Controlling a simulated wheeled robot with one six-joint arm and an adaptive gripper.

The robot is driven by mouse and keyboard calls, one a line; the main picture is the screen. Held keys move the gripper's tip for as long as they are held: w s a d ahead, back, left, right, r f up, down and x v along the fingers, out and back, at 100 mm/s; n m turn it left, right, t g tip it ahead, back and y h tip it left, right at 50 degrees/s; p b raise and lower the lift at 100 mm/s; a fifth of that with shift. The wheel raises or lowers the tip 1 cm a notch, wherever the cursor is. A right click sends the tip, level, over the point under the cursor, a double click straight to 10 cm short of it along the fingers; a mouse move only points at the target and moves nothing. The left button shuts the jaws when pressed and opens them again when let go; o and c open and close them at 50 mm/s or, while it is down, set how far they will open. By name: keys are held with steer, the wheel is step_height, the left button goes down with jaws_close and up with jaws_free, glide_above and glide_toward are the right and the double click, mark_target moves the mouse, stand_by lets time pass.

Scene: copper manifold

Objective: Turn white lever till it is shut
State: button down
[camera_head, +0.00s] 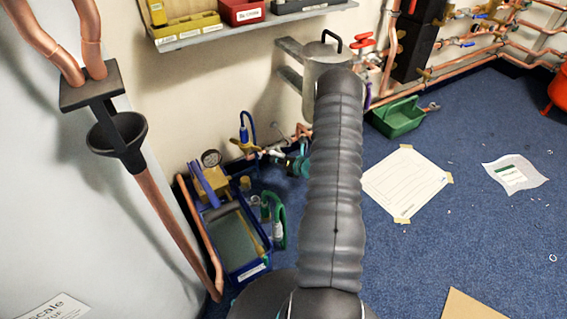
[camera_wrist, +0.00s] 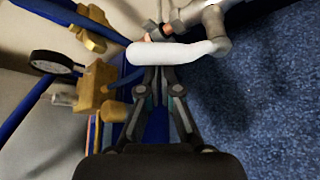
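The white lever (camera_wrist: 165,53) lies across the upper middle of the wrist view, with a thick rounded handle at left. At right it bends up to a grey metal valve body (camera_wrist: 216,25). My gripper (camera_wrist: 160,72) points at the handle from below in the picture. Its two fingers are drawn together, and their tips end at the handle's lower edge, partly hidden by it. I cannot tell whether they touch it. In the head view my arm covers much of this spot, and I cannot make out the lever there.
A round gauge (camera_wrist: 50,63) and brass fittings (camera_wrist: 95,85) sit left of my gripper. In the head view, a blue crate (camera_head: 232,245) stands by the wall, a green tote (camera_head: 398,118) lies farther back, and paper sheets (camera_head: 405,183) lie on the open blue floor at right.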

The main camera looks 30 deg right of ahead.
steer(key=shift+d+r, duration=0.2)
steer(key=shift+r, duration=0.2)
stand_by(0.5)
